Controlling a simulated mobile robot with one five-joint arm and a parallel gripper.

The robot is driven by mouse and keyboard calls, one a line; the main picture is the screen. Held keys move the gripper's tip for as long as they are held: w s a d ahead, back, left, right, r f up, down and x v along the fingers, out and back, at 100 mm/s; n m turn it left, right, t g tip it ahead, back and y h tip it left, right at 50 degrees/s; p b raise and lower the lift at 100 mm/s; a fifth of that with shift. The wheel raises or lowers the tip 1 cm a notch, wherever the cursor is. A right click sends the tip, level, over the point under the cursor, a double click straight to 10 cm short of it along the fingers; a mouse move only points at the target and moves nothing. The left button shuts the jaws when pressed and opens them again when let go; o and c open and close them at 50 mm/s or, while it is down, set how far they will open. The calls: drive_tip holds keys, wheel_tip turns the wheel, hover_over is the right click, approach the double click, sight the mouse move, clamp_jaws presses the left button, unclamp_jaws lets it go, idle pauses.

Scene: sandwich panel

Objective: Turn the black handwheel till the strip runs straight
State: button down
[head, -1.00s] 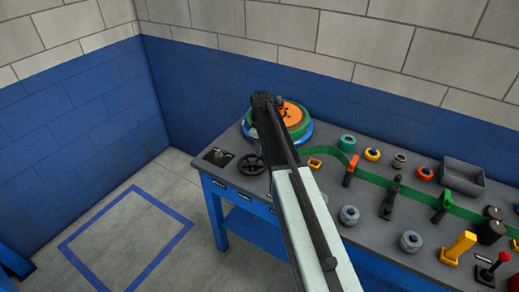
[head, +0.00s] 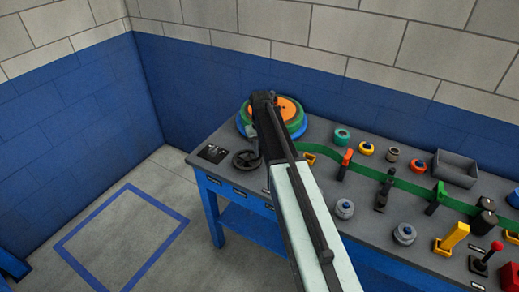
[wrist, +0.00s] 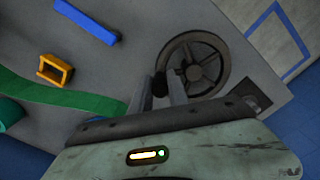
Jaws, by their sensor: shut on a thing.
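The black handwheel (head: 244,161) lies flat near the left end of the bench, below the green and orange reel (head: 292,106). In the wrist view the handwheel (wrist: 219,57) shows its spokes, hub and an upright black crank knob (wrist: 160,84). My gripper (wrist: 158,90) is shut on this knob at the rim, a finger on each side. The green strip (head: 411,188) leaves the reel and bends past an orange-topped post (head: 346,158), a black post and a green-topped post.
A yellow block guide (wrist: 55,70) and a blue bar (wrist: 88,21) lie near the wheel. The floor left of the bench is clear.

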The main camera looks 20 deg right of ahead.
drive_tip(key=shift+s+m, duration=0.25)
drive_tip(key=shift+m, duration=0.25)
drive_tip(key=c, duration=1.3)
unclamp_jaws()
wheel_tip(320, 180, up, 8)
drive_tip(key=p, duration=0.8)
drive_tip(key=shift+f, duration=0.1)
drive_tip(key=shift+f, duration=0.1)
